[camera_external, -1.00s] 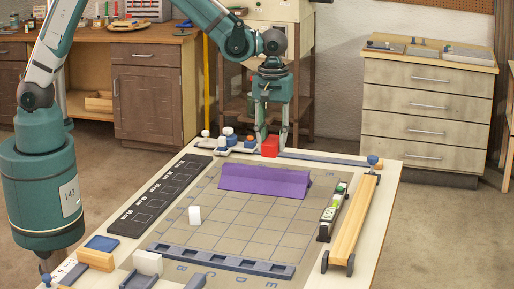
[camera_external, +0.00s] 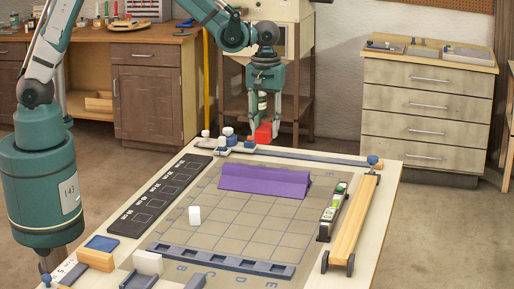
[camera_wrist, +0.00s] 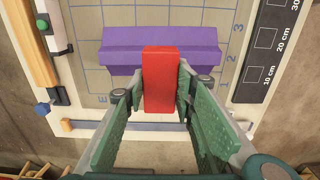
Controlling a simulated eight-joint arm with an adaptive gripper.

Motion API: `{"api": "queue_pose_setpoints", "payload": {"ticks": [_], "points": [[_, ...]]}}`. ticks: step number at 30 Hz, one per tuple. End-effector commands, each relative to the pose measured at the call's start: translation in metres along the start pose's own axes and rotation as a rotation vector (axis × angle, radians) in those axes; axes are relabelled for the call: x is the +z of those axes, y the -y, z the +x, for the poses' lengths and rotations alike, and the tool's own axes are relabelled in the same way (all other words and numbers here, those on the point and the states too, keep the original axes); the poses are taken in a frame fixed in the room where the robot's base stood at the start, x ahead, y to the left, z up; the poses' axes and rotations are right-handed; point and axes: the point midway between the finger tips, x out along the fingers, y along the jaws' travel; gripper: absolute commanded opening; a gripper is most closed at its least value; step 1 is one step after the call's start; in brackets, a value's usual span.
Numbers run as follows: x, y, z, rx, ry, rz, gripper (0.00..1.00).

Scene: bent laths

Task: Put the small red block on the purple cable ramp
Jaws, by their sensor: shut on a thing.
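The small red block (camera_external: 264,132) is held between the fingers of my gripper (camera_external: 262,130), raised above the far edge of the table. In the wrist view the red block (camera_wrist: 160,80) sits between the two green fingers of my gripper (camera_wrist: 160,96), and its far end overlaps the ramp in the picture. The purple cable ramp (camera_external: 264,183) lies on the grid mat, nearer the camera than the block. In the wrist view the ramp (camera_wrist: 205,48) runs crosswise beyond the block, partly hidden by it.
Small blue and white items (camera_external: 228,137) stand at the far edge, left of my gripper.

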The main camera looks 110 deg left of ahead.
Motion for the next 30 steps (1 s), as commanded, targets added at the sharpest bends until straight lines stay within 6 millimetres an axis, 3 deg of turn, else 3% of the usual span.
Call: {"api": "queue_pose_setpoints", "payload": {"ticks": [13, 30], "points": [[0.000, 0.000, 0.049, 0.000, 0.000, 0.000, 0.14], [0.000, -0.001, 0.059, 0.000, 0.000, 0.000, 0.14]]}}
